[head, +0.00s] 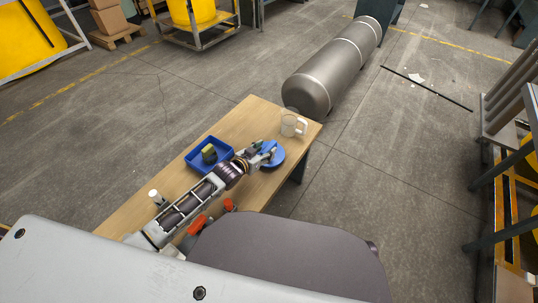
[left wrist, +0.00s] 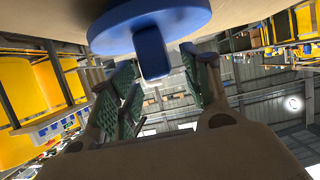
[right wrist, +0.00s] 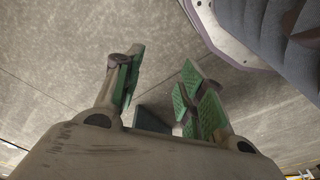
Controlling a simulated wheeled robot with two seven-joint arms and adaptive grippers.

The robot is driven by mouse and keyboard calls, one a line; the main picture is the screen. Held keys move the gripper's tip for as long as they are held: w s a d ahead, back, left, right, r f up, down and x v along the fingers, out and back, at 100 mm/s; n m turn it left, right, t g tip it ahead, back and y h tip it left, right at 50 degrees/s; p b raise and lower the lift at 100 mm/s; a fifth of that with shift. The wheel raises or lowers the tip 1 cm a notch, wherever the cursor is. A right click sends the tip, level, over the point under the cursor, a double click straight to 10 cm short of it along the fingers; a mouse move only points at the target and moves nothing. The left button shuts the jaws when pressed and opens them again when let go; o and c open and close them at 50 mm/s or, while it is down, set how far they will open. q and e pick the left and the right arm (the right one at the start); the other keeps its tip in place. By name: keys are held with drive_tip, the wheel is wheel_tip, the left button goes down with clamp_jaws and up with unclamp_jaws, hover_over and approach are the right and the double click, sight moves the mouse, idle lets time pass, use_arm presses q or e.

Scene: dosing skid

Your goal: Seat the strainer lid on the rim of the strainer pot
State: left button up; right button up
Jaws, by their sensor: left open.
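The blue round lid (head: 274,159) is at the right side of the wooden table, with its handle up. In the left wrist view the lid (left wrist: 125,25) fills the top, and its blue handle (left wrist: 152,52) points toward the jaws. My left gripper (head: 264,150) is open at the lid, with its fingers on either side of the handle; contact is not clear. The gripper hides part of the lid. A clear vessel with a handle (head: 290,124), perhaps the strainer pot, stands behind the lid near the table's far corner. My right gripper (right wrist: 162,80) is open and empty above the floor.
A blue tray (head: 190,157) holding a dark and yellowish block (head: 209,153) sits on the table (head: 251,108). A white cylinder (head: 156,197) and orange items (head: 230,205) lie nearer me. A large grey tank (head: 330,70) lies on the floor beyond the table.

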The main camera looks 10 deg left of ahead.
use_arm(q)
drive_tip(key=shift+b+x, duration=0.3)
drive_tip(key=shift+x, duration=1.45)
drive_tip(key=shift+f, duration=0.1)
use_arm(e)
drive_tip(key=shift+a+r, duration=0.2)
drive_tip(key=shift+r, duration=0.35)
drive_tip(key=shift+a+r, duration=0.15)
drive_tip(key=shift+r, duration=0.4)
drive_tip(key=shift+w+r, duration=0.1)
use_arm(q)
drive_tip(key=shift+c, duration=0.2)
clamp_jaws()
